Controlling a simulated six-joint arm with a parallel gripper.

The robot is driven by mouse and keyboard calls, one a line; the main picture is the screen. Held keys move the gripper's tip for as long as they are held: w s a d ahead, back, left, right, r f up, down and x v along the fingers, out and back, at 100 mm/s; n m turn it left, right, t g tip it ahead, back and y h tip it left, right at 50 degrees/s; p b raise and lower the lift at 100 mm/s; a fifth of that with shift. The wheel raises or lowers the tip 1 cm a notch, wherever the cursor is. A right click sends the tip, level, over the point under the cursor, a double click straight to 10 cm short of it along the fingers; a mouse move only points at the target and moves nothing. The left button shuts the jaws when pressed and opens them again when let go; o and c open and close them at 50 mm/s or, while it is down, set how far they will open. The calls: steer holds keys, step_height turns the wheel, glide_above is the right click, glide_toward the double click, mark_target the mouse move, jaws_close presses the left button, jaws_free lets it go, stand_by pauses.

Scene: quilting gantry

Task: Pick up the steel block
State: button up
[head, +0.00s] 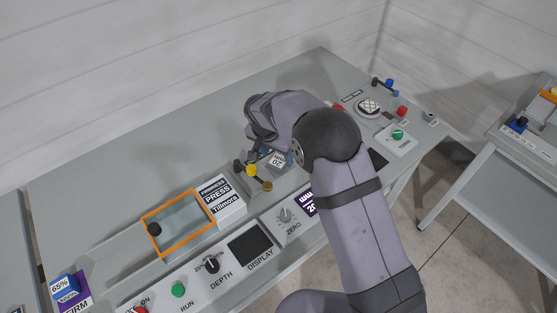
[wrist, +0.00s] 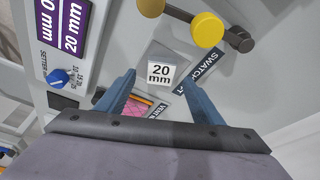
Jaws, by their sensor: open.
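The steel block (wrist: 155,55) is a small grey block with a white "20 mm" label on top. In the wrist view it sits just beyond and between my fingertips. In the head view its label (head: 277,160) shows beside my wrist, and the rest is partly hidden. My gripper (wrist: 159,83) is open, one blue-grey finger on each side, with nothing held between them. In the head view my arm covers most of the gripper.
A yellow knob (wrist: 208,30) on a dark bar stands close to the block. A pink patterned swatch (wrist: 135,108) lies below it. The head view shows an orange-framed tray (head: 162,252), a PRESS box (head: 231,208) and a control panel (head: 209,280). The back-left bench is clear.

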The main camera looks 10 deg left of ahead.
mark_target(277, 162)
steer(key=shift+p+x, duration=0.4)
steer(key=shift+x, duration=1.1)
steer(key=shift+r, duration=0.1)
jaws_close()
step_height(277, 162, up, 10)
steer(key=b, duration=0.2)
steer(key=shift+b, duration=0.4)
